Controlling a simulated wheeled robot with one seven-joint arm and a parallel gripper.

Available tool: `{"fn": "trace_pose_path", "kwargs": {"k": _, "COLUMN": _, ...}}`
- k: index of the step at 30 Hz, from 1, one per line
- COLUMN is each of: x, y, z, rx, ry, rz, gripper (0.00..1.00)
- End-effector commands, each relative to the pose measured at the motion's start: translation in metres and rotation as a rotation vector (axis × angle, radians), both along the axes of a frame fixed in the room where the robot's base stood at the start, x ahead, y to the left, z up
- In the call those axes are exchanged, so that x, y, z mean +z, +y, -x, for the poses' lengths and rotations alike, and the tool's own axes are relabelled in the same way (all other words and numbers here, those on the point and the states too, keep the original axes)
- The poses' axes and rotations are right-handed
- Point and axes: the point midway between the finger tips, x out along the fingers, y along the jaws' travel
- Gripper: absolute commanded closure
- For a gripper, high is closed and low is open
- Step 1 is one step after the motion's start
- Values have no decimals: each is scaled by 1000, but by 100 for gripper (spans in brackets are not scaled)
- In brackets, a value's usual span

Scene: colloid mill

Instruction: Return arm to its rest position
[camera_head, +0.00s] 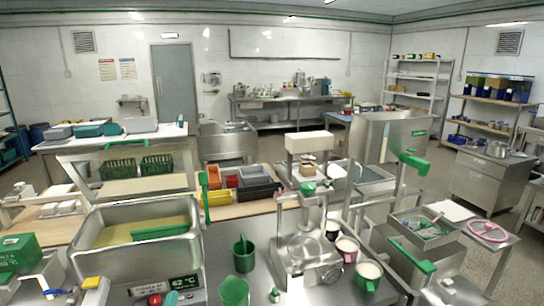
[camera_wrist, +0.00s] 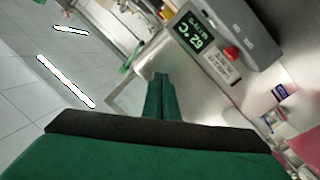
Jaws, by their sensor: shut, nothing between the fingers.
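My gripper (camera_wrist: 161,80) shows in the wrist view as two dark green fingers lying together, shut and empty. Its wide green body with a black edge fills the bottom of that view. Beyond the fingertips is a grey control unit with a lit display (camera_wrist: 194,31) and a red button (camera_wrist: 231,54). The same kind of display (camera_head: 183,282) shows in the head view at the front of a steel bath (camera_head: 110,258). I cannot clearly make out my arm in the head view.
A steel machine (camera_head: 305,262) stands at the front centre, with cups beside it, including a green mug (camera_head: 243,256). A steel tray (camera_head: 425,232) is at the right. Shelves and a steel back counter (camera_head: 290,98) line the far side. Grey floor shows at the right.

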Motion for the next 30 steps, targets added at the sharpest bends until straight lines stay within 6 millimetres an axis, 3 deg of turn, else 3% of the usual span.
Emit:
{"fn": "trace_pose_path", "kwargs": {"k": 1, "x": -20, "y": -16, "z": 6, "rx": 4, "ry": 11, "rz": 9, "gripper": 100}}
{"fn": "trace_pose_path", "kwargs": {"k": 6, "x": -70, "y": -59, "z": 30, "rx": 29, "ry": 33, "rz": 8, "gripper": 100}}
{"fn": "trace_pose_path", "kwargs": {"k": 15, "x": -141, "y": -129, "z": 95, "rx": 57, "ry": 95, "rz": -44, "gripper": 100}}
{"fn": "trace_pose_path", "kwargs": {"k": 21, "x": -173, "y": -169, "z": 152, "rx": 55, "ry": 141, "rz": -113, "gripper": 100}}
{"fn": "trace_pose_path", "kwargs": {"k": 30, "x": -195, "y": -216, "z": 246, "rx": 10, "ry": 202, "rz": -262, "gripper": 100}}
